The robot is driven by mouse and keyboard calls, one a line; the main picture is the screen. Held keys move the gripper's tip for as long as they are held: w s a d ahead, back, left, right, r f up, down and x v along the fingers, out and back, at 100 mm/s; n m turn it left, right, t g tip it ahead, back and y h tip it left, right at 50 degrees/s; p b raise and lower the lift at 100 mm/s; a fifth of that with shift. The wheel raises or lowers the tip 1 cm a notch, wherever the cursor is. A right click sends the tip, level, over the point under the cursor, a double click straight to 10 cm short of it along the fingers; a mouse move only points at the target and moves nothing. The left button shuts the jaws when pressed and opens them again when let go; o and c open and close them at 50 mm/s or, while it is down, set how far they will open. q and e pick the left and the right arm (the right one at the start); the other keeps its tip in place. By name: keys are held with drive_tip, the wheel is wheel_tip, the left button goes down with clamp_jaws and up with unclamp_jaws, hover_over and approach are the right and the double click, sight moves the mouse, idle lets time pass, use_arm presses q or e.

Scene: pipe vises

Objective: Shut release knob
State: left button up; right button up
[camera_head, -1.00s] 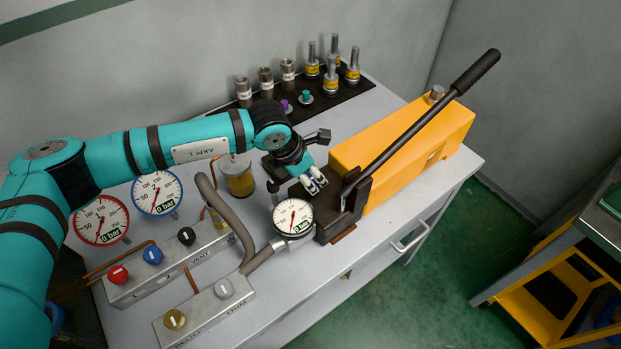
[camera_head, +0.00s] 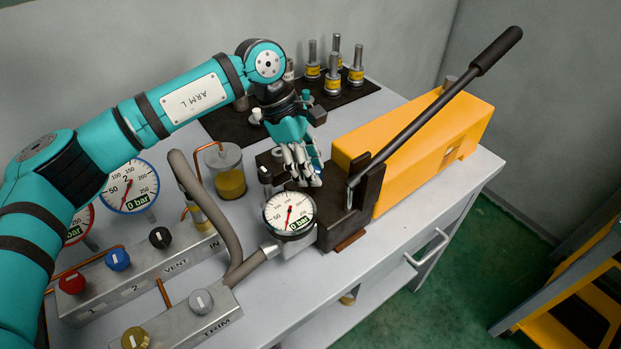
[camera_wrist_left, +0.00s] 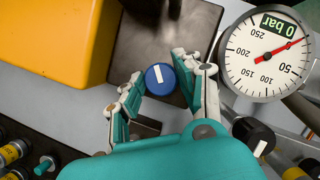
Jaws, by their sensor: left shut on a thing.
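The pump has a yellow body (camera_head: 420,148) and a long black lever (camera_head: 430,110). My right gripper is not in view.
A gauge (camera_head: 289,213) reading 0 bar stands close to the gripper. A black knob (camera_head: 264,173) is just left of it. A grey hose (camera_head: 205,212), a glass jar (camera_head: 228,172) and valve blocks with coloured knobs lie left. Yellow-banded fittings (camera_head: 333,75) stand behind.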

use_arm(q)
drive_tip(key=m+g+b, duration=0.1)
drive_tip(key=m, duration=0.1)
drive_tip(key=shift+w+f+m+y+b, duration=0.1)
drive_tip(key=shift+f+m+y+b, duration=0.05)
drive_tip(key=shift+m+y+b, duration=0.25)
drive_tip(key=shift+m+g+y+b, duration=0.45)
drive_tip(key=shift+m+b, duration=0.3)
drive_tip(key=shift+m, duration=1.15)
drive_tip(key=o, duration=1.1)
drive_tip(key=shift+o, duration=0.2)
drive_tip(key=v, duration=1.2)
drive_tip(key=shift+w, duration=0.15)
